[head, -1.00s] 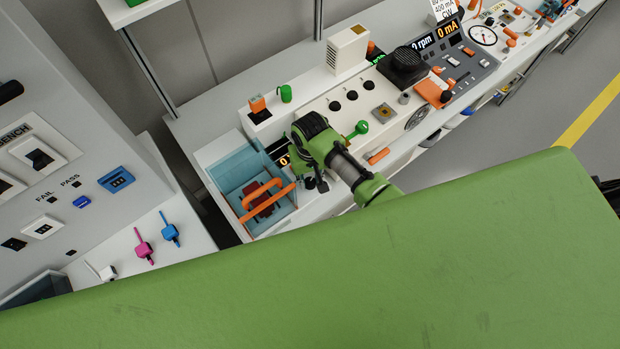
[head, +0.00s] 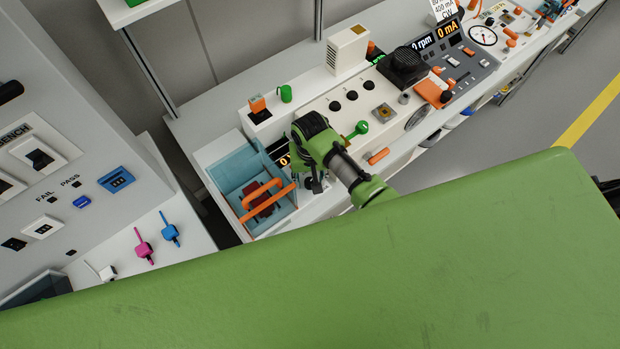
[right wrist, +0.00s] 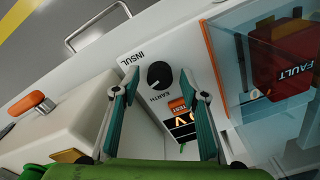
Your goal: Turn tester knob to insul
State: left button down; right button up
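The tester knob (right wrist: 160,74) is round and black on a white panel. The word INSUL is printed to its upper left and EARTH just below it in the right wrist view. Which way its pointer faces is too small to tell. My right gripper (right wrist: 158,82) is open, one teal finger on each side of the knob, with visible gaps. In the head view my right gripper (head: 315,184) hangs at the tester's front, largely hiding the knob. My left gripper is not in view.
A clear blue-tinted box with an orange handle (head: 264,207) and a red FAULT block (right wrist: 285,58) stands beside the knob. An orange TEST button (right wrist: 178,105) and a lit display (right wrist: 183,121) are close below it. A metal handle (right wrist: 95,25) is at the upper left.

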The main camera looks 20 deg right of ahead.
aim_at(310, 181)
jog(key=shift+r, duration=0.1)
notch_tip(310, 181, up, 12)
dwell(0.7)
dwell(0.3)
